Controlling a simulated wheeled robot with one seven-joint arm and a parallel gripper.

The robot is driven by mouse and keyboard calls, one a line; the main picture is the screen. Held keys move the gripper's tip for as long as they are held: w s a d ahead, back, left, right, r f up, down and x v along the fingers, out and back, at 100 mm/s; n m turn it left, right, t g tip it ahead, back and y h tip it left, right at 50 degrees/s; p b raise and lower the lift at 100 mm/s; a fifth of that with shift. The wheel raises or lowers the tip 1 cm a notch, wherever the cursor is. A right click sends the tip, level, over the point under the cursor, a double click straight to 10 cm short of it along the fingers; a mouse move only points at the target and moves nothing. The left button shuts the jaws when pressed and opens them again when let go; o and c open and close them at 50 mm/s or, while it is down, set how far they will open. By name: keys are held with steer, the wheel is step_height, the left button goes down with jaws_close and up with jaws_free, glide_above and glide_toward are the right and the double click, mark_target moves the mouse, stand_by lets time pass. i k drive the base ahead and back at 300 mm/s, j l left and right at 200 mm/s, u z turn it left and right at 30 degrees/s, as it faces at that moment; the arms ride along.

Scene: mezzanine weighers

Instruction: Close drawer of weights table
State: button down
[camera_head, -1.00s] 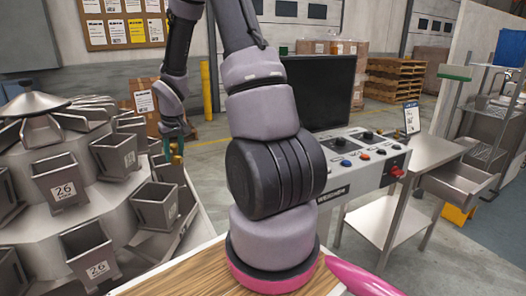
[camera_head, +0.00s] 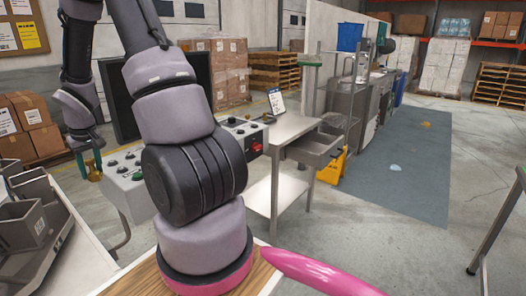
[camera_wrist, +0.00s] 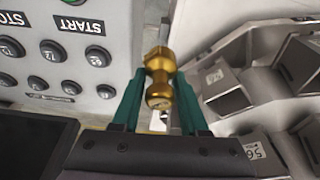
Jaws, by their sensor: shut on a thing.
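The steel weights table (camera_head: 290,128) stands right of the middle in the head view, with a tablet-like sign on top. Its drawer (camera_head: 318,150) is pulled out on the right side and looks open. My gripper (camera_head: 88,165) is at the left of the head view, well away from the drawer. In the wrist view my gripper (camera_wrist: 160,98) has its green fingers shut on a brass weight (camera_wrist: 160,85). The weight also shows small in the head view (camera_head: 94,173). The drawer does not show in the wrist view.
A control console (camera_head: 130,185) with buttons stands between my gripper and the table. Steel weigher buckets (camera_head: 25,225) are at the left. The floor right of the table is clear up to a metal frame (camera_head: 490,225).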

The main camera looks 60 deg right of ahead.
mark_target(311, 146)
steer(key=l+z, duration=0.15)
steer(key=z, duration=0.3)
steer(key=l+z, duration=0.1)
steer(key=z, duration=0.35)
steer(key=i+l+z, duration=0.1)
steer(key=z, duration=0.3)
steer(key=i+l, duration=0.45)
steer(key=l, duration=0.2)
steer(key=i+l, duration=0.45)
steer(key=l, duration=0.15)
steer(key=i+l+z, duration=0.1)
steer(key=i+l, duration=0.35)
steer(key=l, duration=0.2)
